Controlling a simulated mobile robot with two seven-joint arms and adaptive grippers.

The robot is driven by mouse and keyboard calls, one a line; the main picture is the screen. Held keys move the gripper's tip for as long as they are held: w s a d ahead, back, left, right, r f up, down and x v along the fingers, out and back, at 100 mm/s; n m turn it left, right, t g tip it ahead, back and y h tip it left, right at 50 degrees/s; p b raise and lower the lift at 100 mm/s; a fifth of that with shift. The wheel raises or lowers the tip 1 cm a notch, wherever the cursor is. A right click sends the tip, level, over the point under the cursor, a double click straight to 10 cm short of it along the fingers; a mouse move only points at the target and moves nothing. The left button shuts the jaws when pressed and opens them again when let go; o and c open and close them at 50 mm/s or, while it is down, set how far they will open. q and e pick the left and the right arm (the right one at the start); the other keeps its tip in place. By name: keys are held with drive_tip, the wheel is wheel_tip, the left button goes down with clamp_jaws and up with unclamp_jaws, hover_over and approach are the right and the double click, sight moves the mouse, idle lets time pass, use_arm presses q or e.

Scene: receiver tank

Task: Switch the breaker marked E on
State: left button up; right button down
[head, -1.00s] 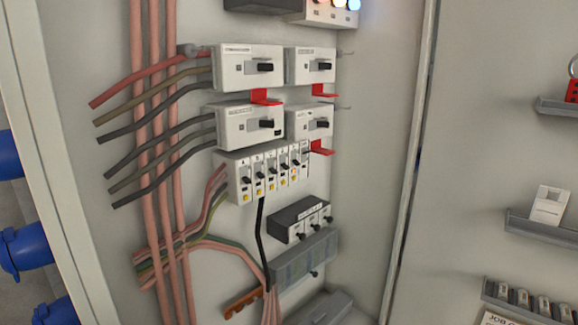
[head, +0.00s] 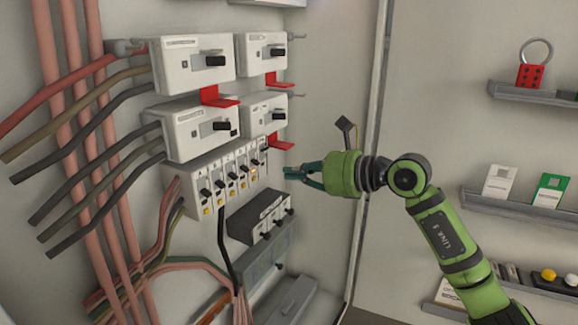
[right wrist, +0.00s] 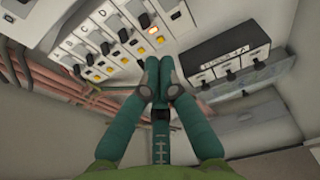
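A row of white breakers (head: 190,183) with dark levers and yellow indicators is on the panel. Letters run from A at the left. My left gripper is not in view.
Larger switch units (head: 193,62) with red tabs (head: 280,141) stand above the row. A dark three-switch block (head: 262,216) is below it. Thick cables (head: 70,120) run at the left. Shelves (head: 525,203) are at the right, and the wall behind my arm is bare.

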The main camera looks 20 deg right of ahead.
sight(255, 171)
drive_tip(key=p+x, duration=0.2)
drive_tip(key=x, duration=0.4)
drive_tip(key=shift+w+a+r, duration=0.1)
drive_tip(key=shift+w+a, duration=0.05)
drive_tip(key=shift+a, duration=0.05)
drive_tip(key=shift+w+a+f, duration=0.3)
drive_tip(key=shift+w, duration=0.15)
drive_tip(key=shift+p, duration=0.3)
drive_tip(key=shift+r, duration=0.15)
drive_tip(key=shift+s+d+r+p, duration=0.1)
drive_tip(key=shift+p, duration=0.5)
drive_tip(key=shift+g+h, duration=0.3)
drive_tip(key=shift+g, duration=0.1)
